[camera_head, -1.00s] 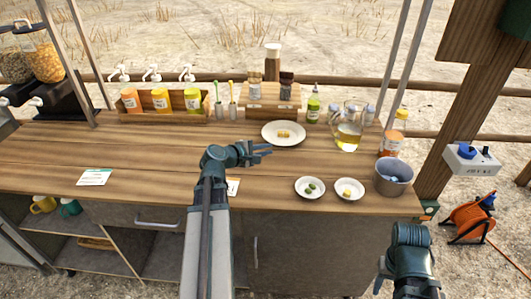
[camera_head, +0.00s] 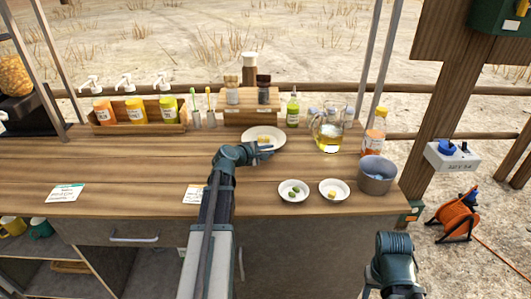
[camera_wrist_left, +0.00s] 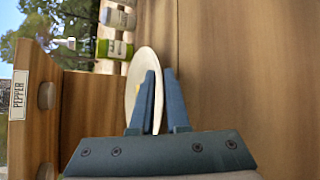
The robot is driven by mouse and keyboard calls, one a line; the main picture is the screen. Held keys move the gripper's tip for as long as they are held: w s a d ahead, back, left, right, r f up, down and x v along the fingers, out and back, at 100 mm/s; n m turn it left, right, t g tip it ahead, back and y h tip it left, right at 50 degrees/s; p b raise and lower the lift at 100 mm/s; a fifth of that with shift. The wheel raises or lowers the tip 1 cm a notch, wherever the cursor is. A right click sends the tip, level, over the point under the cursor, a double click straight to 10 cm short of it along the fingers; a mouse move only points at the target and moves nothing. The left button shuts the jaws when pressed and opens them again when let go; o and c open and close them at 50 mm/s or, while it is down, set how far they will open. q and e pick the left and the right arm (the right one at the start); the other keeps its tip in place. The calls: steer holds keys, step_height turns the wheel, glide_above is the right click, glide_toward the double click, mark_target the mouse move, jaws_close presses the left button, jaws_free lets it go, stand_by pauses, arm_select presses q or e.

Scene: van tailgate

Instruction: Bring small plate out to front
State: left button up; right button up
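The small white plate (camera_head: 279,134) with a yellow piece of food (camera_head: 263,139) sits at the back of the wooden counter, in front of the wooden box. My left gripper (camera_head: 267,152) is at its near edge. In the left wrist view, the plate (camera_wrist_left: 133,85) reaches in between the fingers of my left gripper (camera_wrist_left: 160,75), one finger over its rim and one under. The fingers are close together and look shut on the rim. My right arm hangs at the lower right, off the counter; its fingers are cut off by the frame edge.
Two small bowls (camera_head: 284,198) (camera_head: 323,197) and a metal pot (camera_head: 376,187) stand at the front right. An oil jug (camera_head: 327,145) is right of the plate. Bottles and a wooden box (camera_head: 236,117) stand behind. The counter's left side is mostly clear.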

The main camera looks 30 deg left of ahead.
arm_select(q)
jaws_close()
stand_by(1.5)
